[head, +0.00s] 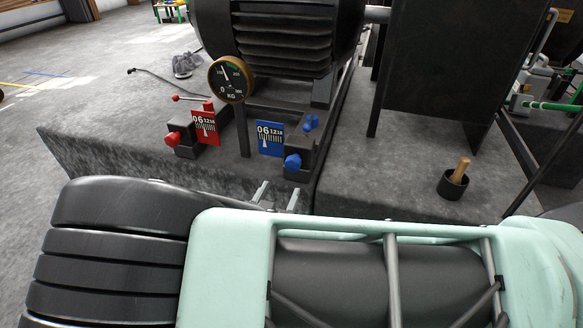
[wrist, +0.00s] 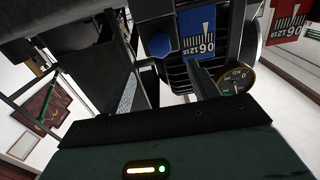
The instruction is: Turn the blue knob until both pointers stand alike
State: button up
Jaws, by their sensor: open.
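The blue knob (head: 292,163) sits on the front of a dark block, just right of a blue scale plate (head: 270,138). A red scale plate (head: 205,126) stands to the left, with a red knob (head: 173,139) beside it. Both plates bear white numbers and marks; the pointers are too small to compare surely. In the wrist view the blue plate (wrist: 197,32) and red plate (wrist: 289,22) appear upside down, with the blue knob (wrist: 158,46) beside the blue plate. My gripper (head: 278,196) is open and empty, in front of and just below the blue knob, apart from it.
A round KG gauge (head: 231,79) stands above the plates, before a dark ribbed motor (head: 284,38). A red-tipped lever (head: 188,98) lies behind the red plate. A black cup with a wooden handle (head: 453,182) stands to the right. The grey bench top between is clear.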

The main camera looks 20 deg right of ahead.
aim_at(292, 166)
jog(key=b+x, duration=0.3)
jog(key=x, duration=0.7)
jog(key=shift+f, duration=0.15)
jog(key=shift+w+d, duration=0.4)
jog(key=shift+w, duration=0.15)
jog(key=shift+c, duration=0.3)
jog(key=c, duration=0.9)
